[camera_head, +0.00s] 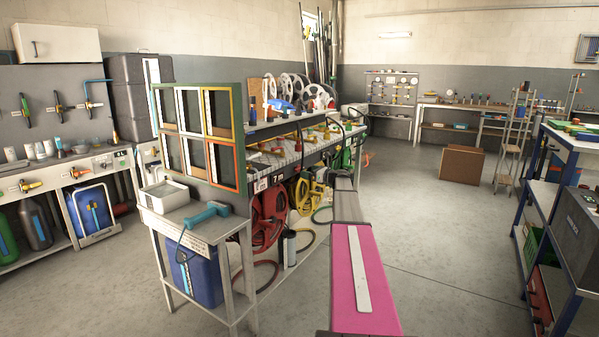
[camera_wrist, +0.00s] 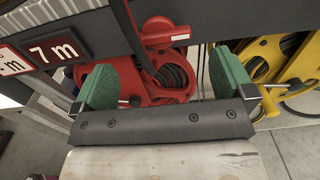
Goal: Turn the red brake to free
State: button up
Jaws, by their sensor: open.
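The red hose reel (camera_wrist: 135,90) sits in the middle of the wrist view, with dark hose coiled in it. A red knob-like part with a flat arm (camera_wrist: 165,35) is at its top and looks like the brake; its setting cannot be told. My gripper (camera_wrist: 163,66) has its two green fingers wide apart, with the reel seen between and beyond them and nothing held. The red part appears beyond the fingertips, apart from them. In the head view the red reel (camera_head: 268,218) hangs under the bench, partly covered; the brake is not clear there.
A yellow reel (camera_wrist: 262,58) is just right of the red one. A dark bar (camera_wrist: 137,38) slants down close to the red part. A sign reading 7 m (camera_wrist: 53,50) is on the bench edge. Open floor (camera_head: 450,240) lies right.

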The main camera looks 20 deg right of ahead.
aim_at(298, 168)
jog(key=x, duration=0.6)
jog(key=c, duration=0.8)
jog(key=shift+c, duration=0.2)
